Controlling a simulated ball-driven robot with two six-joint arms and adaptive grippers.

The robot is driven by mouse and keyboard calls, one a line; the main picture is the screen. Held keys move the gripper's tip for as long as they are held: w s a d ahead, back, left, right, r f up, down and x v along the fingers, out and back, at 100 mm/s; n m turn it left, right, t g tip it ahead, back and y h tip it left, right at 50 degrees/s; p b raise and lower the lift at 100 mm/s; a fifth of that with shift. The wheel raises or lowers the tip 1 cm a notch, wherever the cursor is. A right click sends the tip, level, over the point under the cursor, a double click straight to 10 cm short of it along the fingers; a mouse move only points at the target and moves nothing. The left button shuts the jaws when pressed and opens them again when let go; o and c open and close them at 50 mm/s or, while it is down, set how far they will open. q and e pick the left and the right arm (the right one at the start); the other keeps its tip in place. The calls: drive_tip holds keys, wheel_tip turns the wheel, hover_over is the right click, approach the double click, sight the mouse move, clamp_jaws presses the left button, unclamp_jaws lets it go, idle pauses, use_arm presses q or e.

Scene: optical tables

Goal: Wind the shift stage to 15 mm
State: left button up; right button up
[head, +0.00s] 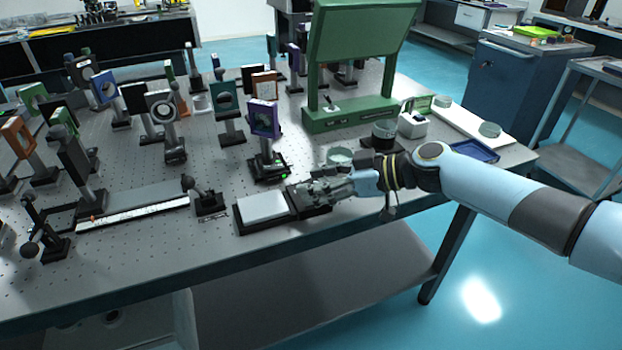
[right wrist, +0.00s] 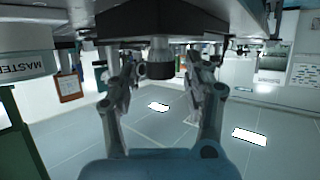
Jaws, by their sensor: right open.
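The shift stage (head: 262,206) looks like a low black block with a pale top plate, near the front edge of the optical table. My right gripper (head: 318,192) is at its right end, low over the table. In the right wrist view, a dark round knob (right wrist: 160,64) sticks out from the black block (right wrist: 160,22). The open fingers of my right gripper (right wrist: 163,85) stand on either side of the knob, with gaps visible. No scale reading on the stage is legible. My left gripper is not in view.
A purple-framed optic (head: 264,118) stands behind the stage. A large green panel stand (head: 350,118) is farther back. A glass dish (head: 340,155), a dark cup (head: 384,134) and a blue tray (head: 472,151) lie near my right arm. A long ruled rail (head: 130,212) lies to the left.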

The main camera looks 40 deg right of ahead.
drive_tip(key=shift+x, duration=0.8)
drive_tip(key=shift+s, duration=0.1)
clamp_jaws()
drive_tip(key=shift+m+h, duration=0.4)
